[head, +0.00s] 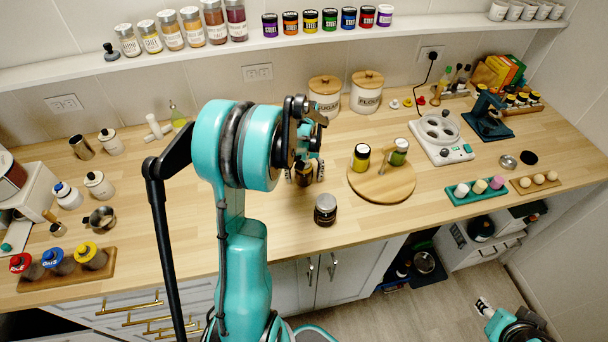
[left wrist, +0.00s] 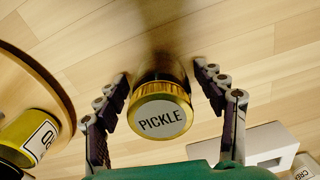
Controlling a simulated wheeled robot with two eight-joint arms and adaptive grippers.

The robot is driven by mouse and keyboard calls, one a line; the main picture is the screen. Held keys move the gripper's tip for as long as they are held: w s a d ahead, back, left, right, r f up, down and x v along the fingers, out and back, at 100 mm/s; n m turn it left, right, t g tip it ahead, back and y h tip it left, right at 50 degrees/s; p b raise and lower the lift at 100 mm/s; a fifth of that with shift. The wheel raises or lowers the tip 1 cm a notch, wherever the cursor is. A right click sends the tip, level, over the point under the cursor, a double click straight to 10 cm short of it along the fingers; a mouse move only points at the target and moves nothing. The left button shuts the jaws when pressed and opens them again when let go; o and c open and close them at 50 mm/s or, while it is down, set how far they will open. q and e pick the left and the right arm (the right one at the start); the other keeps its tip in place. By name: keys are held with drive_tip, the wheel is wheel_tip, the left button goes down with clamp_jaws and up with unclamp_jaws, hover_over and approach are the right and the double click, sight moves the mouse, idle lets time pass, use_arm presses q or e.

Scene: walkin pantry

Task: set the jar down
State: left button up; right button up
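The pickle jar (left wrist: 161,112) has a gold lid with a white PICKLE label and sits between the fingers of my left gripper (left wrist: 163,90) in the left wrist view. The fingers stand apart on either side, with small gaps beside the lid. The jar appears upright on the wooden counter (head: 255,215); its base is hidden. In the head view the jar (head: 304,175) is partly hidden by my left gripper (head: 305,168), left of the round wooden turntable (head: 382,193). My right gripper (head: 484,305) is low at the right, away from the counter; its fingers are too small to read.
Sugar (head: 325,98) and flour (head: 366,93) canisters stand behind.

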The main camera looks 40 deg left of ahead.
use_arm(q)
drive_tip(key=shift+r, duration=0.15)
drive_tip(key=shift+r+p, duration=0.3)
drive_tip(key=shift+r, duration=0.05)
wheel_tip(320, 180, up, 11)
drive_tip(key=p, duration=0.2)
drive_tip(key=shift+f+p, duration=0.1)
drive_tip(key=shift+p, duration=0.3)
drive_tip(key=shift+d+r, duration=0.1)
drive_tip(key=shift+r, duration=0.2)
drive_tip(key=s+d+r+m+t, duration=0.2)
drive_tip(key=s+d, duration=0.4)
drive_tip(key=d, duration=0.5)
drive_tip(key=s+d+r+m+t, duration=0.2)
drive_tip(key=s+d+m+t, duration=0.3)
drive_tip(key=d, duration=0.6)
drive_tip(key=shift+s+m, duration=0.55)
drive_tip(key=shift+m, duration=0.15)
